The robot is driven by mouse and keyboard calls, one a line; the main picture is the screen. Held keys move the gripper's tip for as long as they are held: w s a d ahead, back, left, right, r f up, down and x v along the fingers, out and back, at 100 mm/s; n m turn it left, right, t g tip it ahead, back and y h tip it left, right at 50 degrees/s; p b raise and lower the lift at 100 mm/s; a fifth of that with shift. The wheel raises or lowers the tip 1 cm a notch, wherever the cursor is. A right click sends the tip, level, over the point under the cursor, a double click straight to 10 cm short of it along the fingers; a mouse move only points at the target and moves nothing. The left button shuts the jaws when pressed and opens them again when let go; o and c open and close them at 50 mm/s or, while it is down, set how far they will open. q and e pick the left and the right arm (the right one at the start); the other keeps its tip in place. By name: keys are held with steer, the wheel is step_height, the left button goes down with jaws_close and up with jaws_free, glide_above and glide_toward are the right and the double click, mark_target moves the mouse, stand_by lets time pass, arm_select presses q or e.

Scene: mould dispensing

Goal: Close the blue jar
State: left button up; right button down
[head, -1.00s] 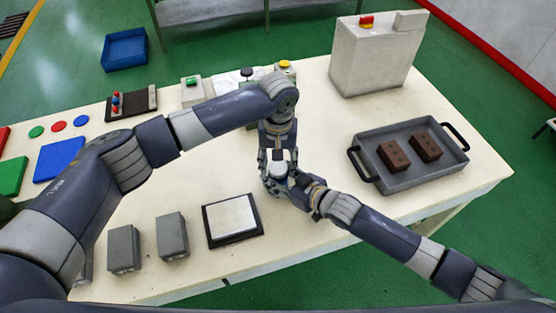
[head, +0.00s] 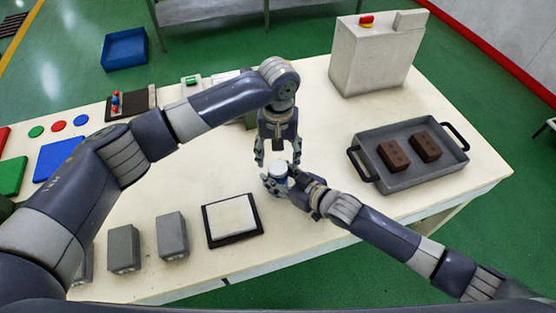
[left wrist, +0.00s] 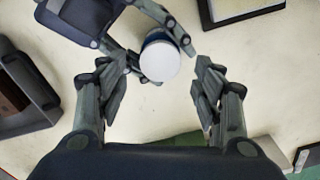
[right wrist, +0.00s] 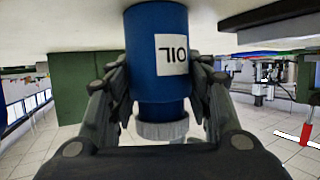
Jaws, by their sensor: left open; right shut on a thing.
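The blue jar (right wrist: 155,60) has a white label reading OIL, upside down in the right wrist view. A white ribbed cap (right wrist: 162,130) sits on its neck; whether it is fully tight I cannot tell. The cap's round white top shows in the left wrist view (left wrist: 160,62) and the head view (head: 279,168). My right gripper (head: 276,186) is shut around the jar's blue body and holds it near the table's middle. My left gripper (left wrist: 160,88) is open and empty, its fingers apart from the cap, just behind the jar in the head view.
A dark-framed white plate (head: 207,235) lies left of the jar, with grey blocks (head: 172,237) further left. A grey tray (head: 400,180) with two brown bricks stands right.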

arm_select(q)
steer(key=shift+r, duration=0.7)
steer(key=shift+o, duration=0.5)
steer(key=o, duration=0.5)
steer(key=shift+c, duration=0.2)
steer(key=shift+r, duration=0.1)
step_height(320, 180, up, 12)
arm_select(e)
steer(key=c, duration=0.7)
jaws_free()
